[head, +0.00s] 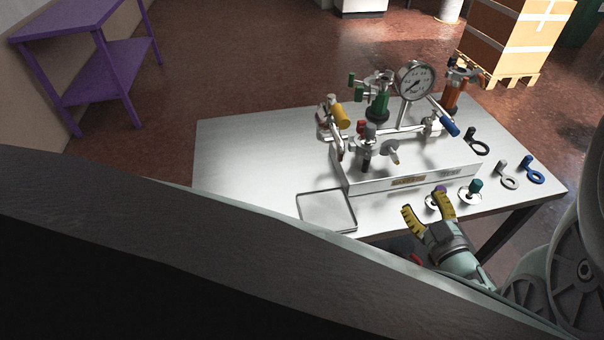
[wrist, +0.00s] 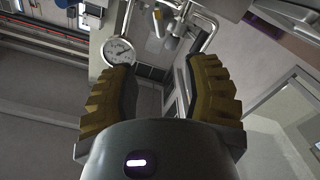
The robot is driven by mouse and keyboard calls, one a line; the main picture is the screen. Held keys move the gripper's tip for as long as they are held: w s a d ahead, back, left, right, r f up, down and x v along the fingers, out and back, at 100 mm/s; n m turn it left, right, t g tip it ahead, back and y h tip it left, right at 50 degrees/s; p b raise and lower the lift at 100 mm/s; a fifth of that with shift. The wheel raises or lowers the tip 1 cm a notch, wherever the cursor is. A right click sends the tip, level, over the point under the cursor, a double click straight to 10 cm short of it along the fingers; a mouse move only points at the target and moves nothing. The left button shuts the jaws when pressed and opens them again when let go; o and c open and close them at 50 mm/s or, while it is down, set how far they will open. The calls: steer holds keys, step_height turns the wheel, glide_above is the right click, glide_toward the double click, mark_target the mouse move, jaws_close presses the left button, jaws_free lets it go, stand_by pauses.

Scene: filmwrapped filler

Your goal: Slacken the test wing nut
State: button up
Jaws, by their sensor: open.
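A metal test rig (head: 410,178) with valves and fittings stands on the steel table. A round pressure gauge (head: 416,81) rises from it and also shows in the wrist view (wrist: 118,51). I cannot tell which small part is the test wing nut. The rig carries a yellow handle (head: 340,115), a blue handle (head: 449,128), a green valve (head: 377,103) and an orange valve (head: 454,93). My gripper (head: 423,201), with yellow ribbed fingers, is open and empty at the table's front edge, in front of the rig. The wrist view shows the open fingers (wrist: 160,66) with nothing between them.
A shallow tray (head: 354,217) lies at the table's front. Discs with purple (head: 440,192) and teal (head: 475,185) knobs sit by my gripper. Ring-ended tools, including a blue one (head: 534,174), lie at right. The table's left (head: 245,150) is clear. A purple shelf (head: 92,55) stands behind.

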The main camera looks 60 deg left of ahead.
mark_target(395, 158)
steer(key=x, duration=1.3)
steer(key=shift+a, duration=0.35)
steer(key=shift+b+x, duration=0.45)
steer(key=shift+x, duration=0.65)
steer(key=shift+o, duration=0.3)
steer(key=shift+d, duration=0.1)
jaws_close()
